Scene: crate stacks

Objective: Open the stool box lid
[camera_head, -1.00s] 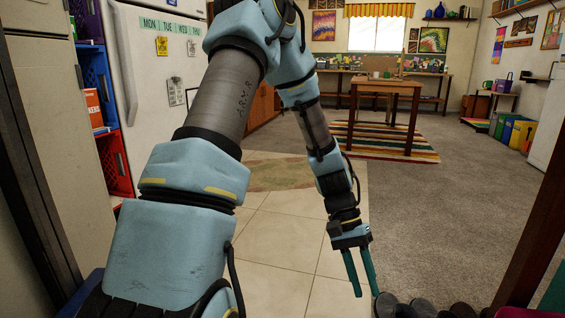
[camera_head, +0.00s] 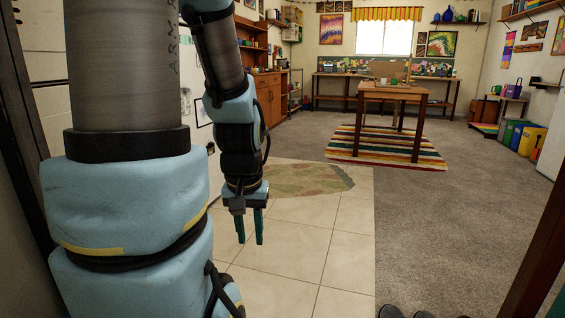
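My gripper (camera_head: 251,240) hangs pointing down over the tiled floor, left of the picture's middle. Its two green fingers are apart with nothing between them. I cannot pick out a stool box or its lid for certain in this view. My arm fills much of the left side and hides what is behind it.
A wooden table (camera_head: 392,91) stands on a striped rug (camera_head: 385,160) further back. Coloured bins (camera_head: 519,136) line the right wall. Dark shoes (camera_head: 390,311) show at the bottom edge. The tiles (camera_head: 300,240) and grey carpet (camera_head: 440,220) between are clear.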

